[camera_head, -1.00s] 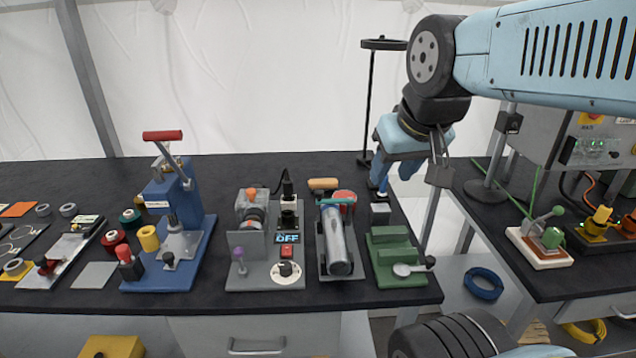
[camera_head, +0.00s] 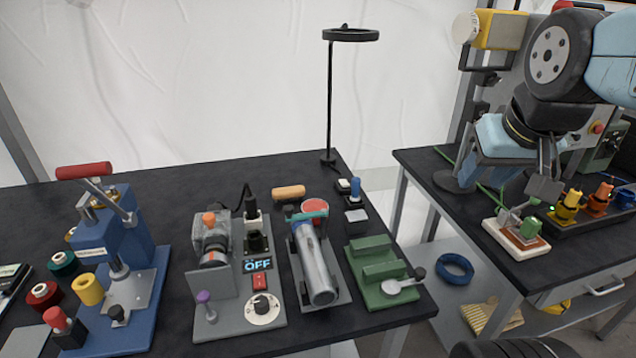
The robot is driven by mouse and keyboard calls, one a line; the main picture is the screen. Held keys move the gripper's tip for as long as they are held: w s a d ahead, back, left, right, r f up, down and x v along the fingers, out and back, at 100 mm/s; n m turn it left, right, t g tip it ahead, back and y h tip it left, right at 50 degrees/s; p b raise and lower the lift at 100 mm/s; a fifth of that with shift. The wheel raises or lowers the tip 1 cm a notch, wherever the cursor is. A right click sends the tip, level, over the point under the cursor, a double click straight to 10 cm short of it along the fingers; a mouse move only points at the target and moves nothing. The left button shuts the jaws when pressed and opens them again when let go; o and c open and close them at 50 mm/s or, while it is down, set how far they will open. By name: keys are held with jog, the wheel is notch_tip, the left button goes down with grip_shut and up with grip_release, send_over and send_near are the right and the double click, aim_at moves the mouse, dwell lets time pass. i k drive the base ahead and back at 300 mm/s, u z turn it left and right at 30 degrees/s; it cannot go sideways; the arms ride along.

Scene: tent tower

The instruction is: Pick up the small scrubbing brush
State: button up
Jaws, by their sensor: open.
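I cannot surely single out the small scrubbing brush. A tan-orange rounded piece (camera_head: 289,192) lies at the back of the left bench and may be its wooden back; no bristles show. A small blue-handled item (camera_head: 355,190) stands to its right on a pale base. My gripper (camera_head: 508,180) is at the right, in front of or above the right bench, pointing down. It is open and nothing shows between its fingers. It is well apart from both pieces.
The left bench (camera_head: 180,170) carries a blue press (camera_head: 125,240), a grey device marked OFF (camera_head: 240,265), a cylinder on a stand (camera_head: 315,265) and a green fixture (camera_head: 380,270). A ring lamp (camera_head: 350,35) rises behind. A gap separates the right bench (camera_head: 430,170).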

aim_at(286, 193)
jog(key=z, duration=0.05)
jog(key=k, duration=1.65)
jog(key=u, duration=0.6)
jog(key=i, duration=1.65)
jog(key=z, duration=0.05)
